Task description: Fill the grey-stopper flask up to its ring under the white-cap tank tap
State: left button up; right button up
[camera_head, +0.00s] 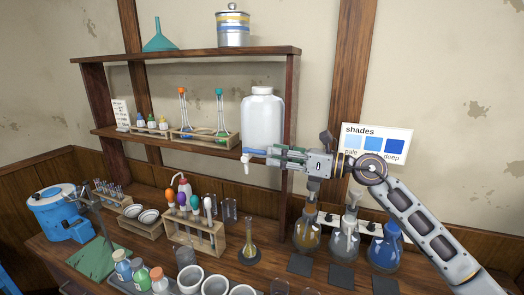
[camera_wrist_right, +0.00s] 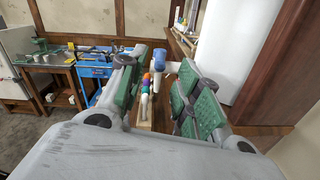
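The white-cap tank (camera_head: 262,118) stands on the middle shelf, and its white body fills the upper right of the right wrist view (camera_wrist_right: 226,50). Its tap (camera_head: 246,166) hangs past the shelf's front edge; the blue tap handle (camera_wrist_right: 160,60) shows in the wrist view. My right gripper (camera_head: 268,155) is at tap height with its green-padded fingers apart, the handle in line with the gap just past the tips. A long-necked flask (camera_head: 249,252) stands on the bench below the tap; I see no stopper in it and cannot tell its liquid level. My left gripper is out of view.
Three round flasks (camera_head: 345,243) stand at the right behind dark square pads. A rack of colour-topped tubes (camera_head: 194,236) stands left of the long-necked flask. White bowls (camera_head: 214,285) and capped bottles (camera_head: 140,276) sit at the front. The shelf post (camera_head: 290,130) is close to my right gripper.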

aim_at(262, 152)
jog(key=shift+p+x, duration=0.55)
jog(key=shift+x, duration=2.05)
grip_shut()
